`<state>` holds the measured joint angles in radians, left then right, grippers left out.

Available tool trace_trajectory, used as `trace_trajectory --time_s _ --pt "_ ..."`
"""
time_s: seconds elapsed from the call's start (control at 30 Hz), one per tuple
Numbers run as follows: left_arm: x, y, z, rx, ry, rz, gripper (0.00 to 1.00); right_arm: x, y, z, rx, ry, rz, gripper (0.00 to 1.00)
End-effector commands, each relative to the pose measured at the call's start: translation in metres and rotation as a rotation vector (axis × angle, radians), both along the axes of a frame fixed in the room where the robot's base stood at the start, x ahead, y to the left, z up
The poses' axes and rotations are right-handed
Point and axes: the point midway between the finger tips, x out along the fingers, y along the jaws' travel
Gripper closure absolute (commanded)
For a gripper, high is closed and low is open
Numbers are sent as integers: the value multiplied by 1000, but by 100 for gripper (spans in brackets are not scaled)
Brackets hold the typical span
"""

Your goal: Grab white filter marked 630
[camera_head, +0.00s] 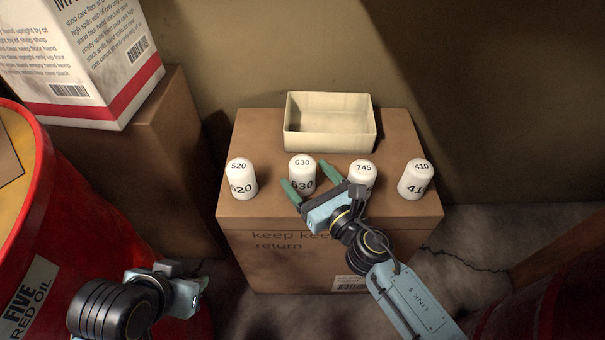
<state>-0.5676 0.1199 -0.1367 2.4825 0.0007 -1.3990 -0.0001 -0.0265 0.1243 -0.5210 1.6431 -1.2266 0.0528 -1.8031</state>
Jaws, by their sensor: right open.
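The white filter marked 630 (302,164) stands upright on a brown cardboard box (268,207), second from the left in a row. My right gripper (305,173) is open, with its green fingers reaching either side of the lower part of this filter. The finger on the right lies between the 630 and 745 filters. Whether either finger touches the 630 filter I cannot tell. My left gripper (190,288) is low at the left, away from the filters. Its fingers do not show clearly.
White filters marked 520 (240,177), 745 (363,170) and 410 (417,178) stand in the same row. My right gripper partly hides the 745. An open cream tray (330,143) sits behind them. A red drum (62,205) stands at the left.

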Motion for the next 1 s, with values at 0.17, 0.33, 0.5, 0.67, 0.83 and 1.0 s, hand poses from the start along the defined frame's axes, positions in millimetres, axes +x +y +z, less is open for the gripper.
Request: trace_trajectory --time_s 0.17,0.33,0.5,0.67,0.83,1.0 --pt "9 -4 3 -11 -49 -6 64 19 12 0 1 0 1 23" --pt "11 -5 5 -15 -62 -8 64 22 14 0 1 2 0 23" --pt "11 -5 5 -15 -63 -8 64 21 14 0 2 1 0 31" --pt "11 -5 5 -15 -62 -8 64 21 14 0 1 1 0 51" --pt "11 -5 5 -14 -59 -8 64 21 14 0 1 1 0 74" --pt "11 -5 5 -15 -59 -7 64 21 14 1 1 0 1 78"
